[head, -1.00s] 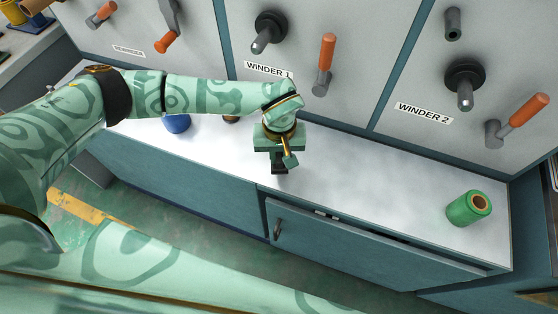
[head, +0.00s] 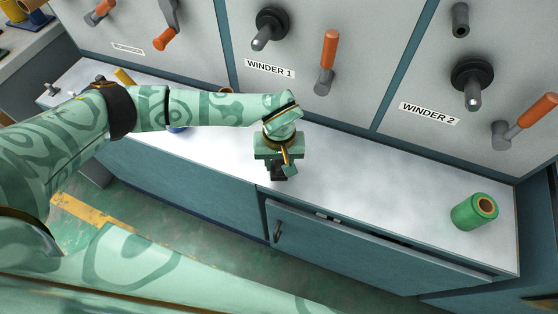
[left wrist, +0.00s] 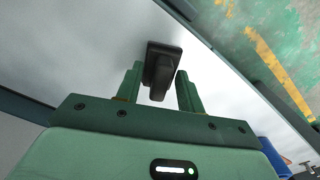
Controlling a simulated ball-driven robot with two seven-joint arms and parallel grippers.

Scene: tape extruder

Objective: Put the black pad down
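The black pad (left wrist: 166,52) lies flat on the pale counter in the left wrist view, its narrow block-like grip pointing towards my gripper. My left gripper (left wrist: 160,78) has its two green fingers on either side of this grip, with thin bright gaps beside it, so it looks open around the grip. In the head view the black pad (head: 278,174) is a small dark shape under my left gripper (head: 281,168), near the counter's front edge, and is partly hidden by it. My right gripper is not in view.
The white counter (head: 370,190) is clear to the right up to a green roll (head: 474,211). Winder panels with orange handles (head: 329,55) and black spindles (head: 269,28) rise behind. A blue object (left wrist: 272,155) shows low in the wrist view.

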